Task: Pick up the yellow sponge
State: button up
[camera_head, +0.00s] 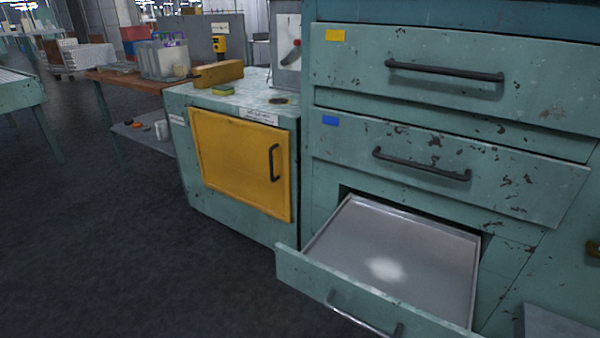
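A small sponge (223,90), yellow with a green layer, lies on top of the low teal cabinet (178,100). It is near the front edge of that top, in front of a larger yellow-brown block (218,73). It looks small and distant from here. My gripper is not in view.
An open, empty drawer (400,250) juts out from the tall teal cabinet at the lower right, with closed drawers (440,72) above it. The low cabinet has a shut yellow door (240,165). A wooden table (130,82) with containers stands behind left. Dark floor (110,240) is clear at left.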

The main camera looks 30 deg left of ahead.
aim_at(220, 89)
jog(key=u, duration=1.65)
